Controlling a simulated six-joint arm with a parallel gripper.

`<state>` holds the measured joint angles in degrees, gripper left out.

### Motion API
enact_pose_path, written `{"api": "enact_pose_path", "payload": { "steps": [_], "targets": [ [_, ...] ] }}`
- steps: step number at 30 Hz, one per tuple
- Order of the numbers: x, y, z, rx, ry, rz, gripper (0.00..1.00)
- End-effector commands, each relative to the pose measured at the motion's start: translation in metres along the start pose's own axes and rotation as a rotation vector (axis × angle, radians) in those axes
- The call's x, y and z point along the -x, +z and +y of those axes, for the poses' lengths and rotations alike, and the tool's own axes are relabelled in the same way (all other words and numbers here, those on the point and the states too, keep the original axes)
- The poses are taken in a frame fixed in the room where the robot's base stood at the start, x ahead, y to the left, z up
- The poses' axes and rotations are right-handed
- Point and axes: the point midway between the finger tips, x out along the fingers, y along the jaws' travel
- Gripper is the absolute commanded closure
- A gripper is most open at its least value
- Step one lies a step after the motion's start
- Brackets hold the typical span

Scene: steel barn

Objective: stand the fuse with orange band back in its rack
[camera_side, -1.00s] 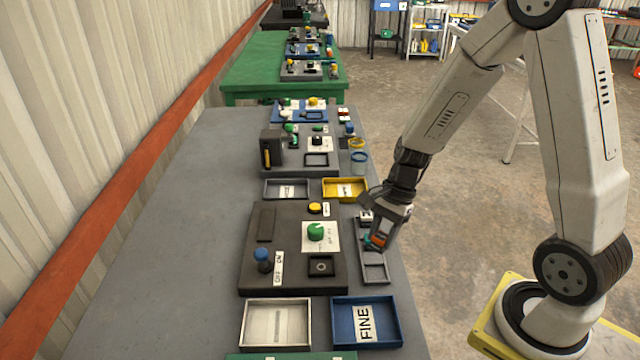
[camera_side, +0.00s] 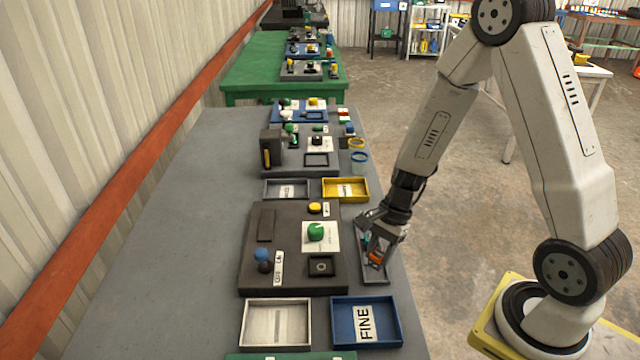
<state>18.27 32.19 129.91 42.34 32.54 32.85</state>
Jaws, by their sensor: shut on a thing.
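My gripper (camera_side: 376,254) points down over the narrow grey rack (camera_side: 373,279) at the right edge of the grey table. It is shut on the fuse with the orange band (camera_side: 377,258), whose orange part shows between the jaws. A small teal thing (camera_side: 366,240) shows just left of the jaws. The jaws hide much of the rack and most of the fuse. I cannot tell whether the fuse touches the rack.
A dark panel (camera_side: 255,279) with a green knob (camera_side: 316,232), a blue-topped lever and a yellow button stands left of the rack. A white tray (camera_side: 246,326) and a blue FINE tray (camera_side: 393,342) lie in front. The table's left side is clear.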

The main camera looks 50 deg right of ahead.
Motion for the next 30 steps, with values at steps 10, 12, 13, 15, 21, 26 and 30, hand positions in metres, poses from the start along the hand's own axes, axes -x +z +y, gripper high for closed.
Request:
{"api": "enact_pose_path", "payload": {
  "steps": [10,12,13,15,21,26,30],
  "targets": [
    [-0.024,-0.01,0.0,0.0,0.002,0.0,1.0],
    [-0.025,-0.011,0.0,0.0,0.001,0.0,1.0],
    [-0.025,-0.011,0.0,0.0,0.001,0.0,1.0],
    [-0.025,-0.011,0.0,0.0,0.001,0.0,1.0],
    [-0.026,-0.011,0.0,0.0,0.001,0.0,1.0],
    [-0.028,-0.012,0.0,0.0,0.0,0.0,0.45],
    [-0.028,-0.011,0.0,0.0,0.0,0.0,0.22]
  ]
}}
